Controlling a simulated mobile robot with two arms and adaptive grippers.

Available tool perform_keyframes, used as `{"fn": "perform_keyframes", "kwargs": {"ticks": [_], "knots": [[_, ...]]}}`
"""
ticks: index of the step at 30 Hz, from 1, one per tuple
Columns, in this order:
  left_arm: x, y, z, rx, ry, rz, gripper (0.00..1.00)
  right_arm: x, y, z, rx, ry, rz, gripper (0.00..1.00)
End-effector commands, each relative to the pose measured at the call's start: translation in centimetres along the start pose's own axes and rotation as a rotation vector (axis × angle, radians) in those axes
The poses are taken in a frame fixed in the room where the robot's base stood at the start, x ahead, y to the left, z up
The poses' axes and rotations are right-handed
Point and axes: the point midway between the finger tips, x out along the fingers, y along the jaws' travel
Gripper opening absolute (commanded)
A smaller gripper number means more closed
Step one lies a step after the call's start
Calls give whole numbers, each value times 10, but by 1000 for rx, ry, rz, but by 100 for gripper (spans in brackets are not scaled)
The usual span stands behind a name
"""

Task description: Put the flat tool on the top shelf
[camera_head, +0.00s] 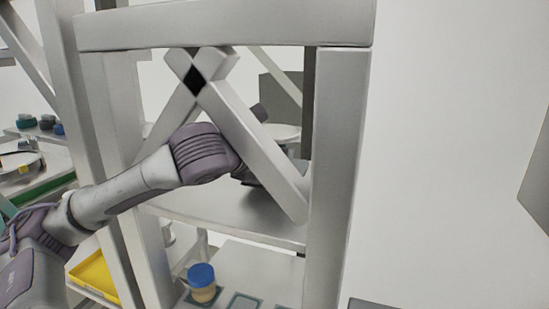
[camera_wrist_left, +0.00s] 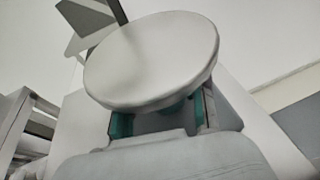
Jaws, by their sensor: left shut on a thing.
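The flat tool, a white round disc (camera_wrist_left: 150,62), fills the middle of the left wrist view. My left gripper (camera_wrist_left: 163,116) is shut on it from below, with teal pads on both sides. In the head view my left arm reaches in from the left, behind the crossed brace of a grey shelf frame. A pale disc edge (camera_head: 286,132), which looks like the tool, shows to the right of the brace, above a shelf board. The brace hides most of the gripper there. My right gripper is in neither view.
The grey shelf has a crossed brace (camera_head: 240,130), a thick post (camera_head: 336,180), a top beam (camera_head: 230,25) and a board (camera_head: 225,212) under my arm. Below stands a blue-lidded jar (camera_head: 202,284). A yellow tray (camera_head: 95,275) lies lower left.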

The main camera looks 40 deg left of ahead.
Motion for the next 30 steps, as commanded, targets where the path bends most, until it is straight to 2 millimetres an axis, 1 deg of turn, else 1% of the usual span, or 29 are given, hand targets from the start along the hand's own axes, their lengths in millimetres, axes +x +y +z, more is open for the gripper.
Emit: {"fn": "perform_keyframes", "kwargs": {"ticks": [1,3,14,15,19,20,27,30], "knots": [[1,1,-6,4,-6,3,0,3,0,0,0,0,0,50],[3,1,-10,1,-7,1,0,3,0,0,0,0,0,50],[3,1,-12,1,-9,1,0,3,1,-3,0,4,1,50],[5,0,-16,0,0,1,44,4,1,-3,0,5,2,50],[4,0,-16,0,-1,0,65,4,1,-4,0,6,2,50],[4,0,-15,0,-1,0,67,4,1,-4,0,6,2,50],[4,0,-15,0,-1,0,67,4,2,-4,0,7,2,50],[3,0,-12,-1,-2,-1,67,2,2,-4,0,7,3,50]]}}
